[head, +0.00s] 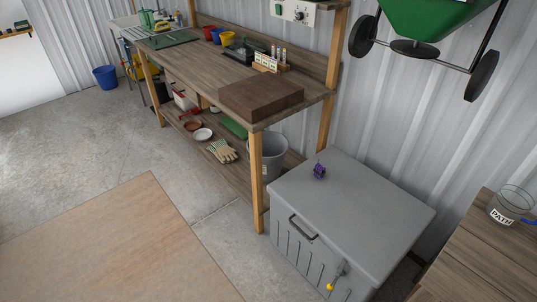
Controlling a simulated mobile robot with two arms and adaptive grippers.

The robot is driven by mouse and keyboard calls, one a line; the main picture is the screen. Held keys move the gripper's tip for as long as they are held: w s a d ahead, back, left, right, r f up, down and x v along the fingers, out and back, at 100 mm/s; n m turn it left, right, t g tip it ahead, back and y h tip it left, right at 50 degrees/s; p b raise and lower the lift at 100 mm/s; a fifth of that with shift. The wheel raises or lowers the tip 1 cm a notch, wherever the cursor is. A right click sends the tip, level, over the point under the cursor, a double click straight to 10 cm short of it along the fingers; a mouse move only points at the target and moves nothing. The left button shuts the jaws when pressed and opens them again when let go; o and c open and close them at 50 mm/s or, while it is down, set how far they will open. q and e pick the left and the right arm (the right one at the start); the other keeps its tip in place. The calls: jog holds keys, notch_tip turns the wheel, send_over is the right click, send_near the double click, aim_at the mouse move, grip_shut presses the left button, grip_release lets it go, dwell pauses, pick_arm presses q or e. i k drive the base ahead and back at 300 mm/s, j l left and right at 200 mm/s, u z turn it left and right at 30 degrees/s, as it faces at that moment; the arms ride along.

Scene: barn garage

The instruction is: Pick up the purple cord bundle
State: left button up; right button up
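The purple cord bundle (319,171) is a small, dark purple lump. It lies on the flat lid of a grey storage chest (365,205), towards the back left of the lid. Nothing touches it but the lid, and nothing covers it. Neither of my grippers shows in the head view.
A wooden workbench (200,68) with pots, a brown block (261,96) and a lower shelf stands left of the chest. A wooden table (470,254) with a glass jar (508,206) is at the right. Open concrete floor (60,155) and a plywood sheet (115,245) lie at left.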

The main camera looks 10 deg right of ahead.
aim_at(320, 170)
jog(key=i+j+u, duration=0.25)
jog(key=i+u, duration=0.15)
jog(key=i, duration=0.5)
jog(key=i+u, duration=0.45)
jog(key=i, duration=0.4)
jog(key=i+z, duration=0.25)
jog(key=i, duration=0.2)
jog(key=i+j+z, duration=0.25)
jog(key=i, duration=0.15)
jog(key=i+z, duration=0.15)
jog(key=z, duration=0.3)
jog(key=i+z, duration=0.15)
jog(key=z, duration=0.3)
jog(key=i+z, duration=0.15)
jog(key=z, duration=0.3)
jog(key=i+j+z, duration=0.1)
jog(key=z, duration=0.35)
jog(key=i+z, duration=0.2)
jog(key=z, duration=0.2)
jog(key=i+j+z, duration=0.15)
jog(key=z, duration=0.3)
jog(key=i+j+z, duration=0.15)
jog(key=z, duration=0.25)
